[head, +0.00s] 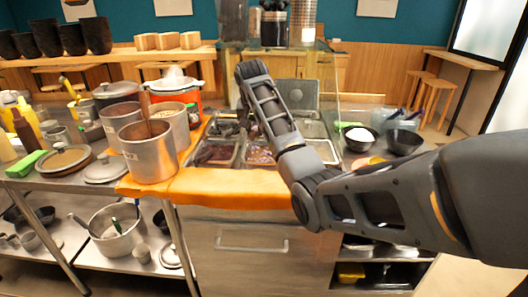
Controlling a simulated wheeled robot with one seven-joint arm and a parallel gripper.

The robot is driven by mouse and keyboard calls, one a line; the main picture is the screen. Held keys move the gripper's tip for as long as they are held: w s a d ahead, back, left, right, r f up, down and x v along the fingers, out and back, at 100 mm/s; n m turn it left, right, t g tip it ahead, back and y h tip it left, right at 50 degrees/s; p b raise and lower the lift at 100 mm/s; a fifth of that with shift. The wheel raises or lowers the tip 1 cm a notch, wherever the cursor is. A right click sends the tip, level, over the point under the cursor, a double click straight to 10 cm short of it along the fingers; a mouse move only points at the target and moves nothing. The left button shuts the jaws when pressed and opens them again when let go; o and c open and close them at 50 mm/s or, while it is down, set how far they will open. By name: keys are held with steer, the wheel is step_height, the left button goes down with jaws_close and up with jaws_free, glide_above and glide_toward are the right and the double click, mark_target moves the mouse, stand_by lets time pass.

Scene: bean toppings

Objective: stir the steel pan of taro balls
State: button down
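A tall steel pot (149,160) stands at the front left of the orange-topped counter. A brown wooden handle (146,105) rises out of it, leaning slightly. Two more steel pots stand close behind it, one at the left (118,116) and one at the right (180,122). Steel pans (214,154) are set into the counter, some with dark red contents. I cannot tell which vessel holds the taro balls. My arm reaches in from the right, bends low at the counter's front, and rises over the inset pans. My gripper's fingers do not show.
A glass guard (338,92) stands over the counter. Black bowls (404,141) sit at its right, one holding white stuff (360,134). A steel table (60,180) at the left carries lids and bottles. An orange-and-white cooker (178,88) stands behind the pots.

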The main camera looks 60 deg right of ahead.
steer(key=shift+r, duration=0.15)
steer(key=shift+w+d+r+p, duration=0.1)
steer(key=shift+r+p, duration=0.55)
steer(key=shift+p, duration=0.05)
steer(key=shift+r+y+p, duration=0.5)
steer(key=shift+p, duration=0.3)
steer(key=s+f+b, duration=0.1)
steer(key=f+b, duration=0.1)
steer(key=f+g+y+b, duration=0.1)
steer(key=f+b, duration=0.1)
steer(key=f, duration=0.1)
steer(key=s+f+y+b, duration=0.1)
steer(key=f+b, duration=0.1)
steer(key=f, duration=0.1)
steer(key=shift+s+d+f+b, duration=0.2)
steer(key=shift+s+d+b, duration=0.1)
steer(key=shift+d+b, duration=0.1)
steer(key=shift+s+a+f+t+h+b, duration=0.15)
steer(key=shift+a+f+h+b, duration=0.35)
steer(key=shift+b, duration=0.25)
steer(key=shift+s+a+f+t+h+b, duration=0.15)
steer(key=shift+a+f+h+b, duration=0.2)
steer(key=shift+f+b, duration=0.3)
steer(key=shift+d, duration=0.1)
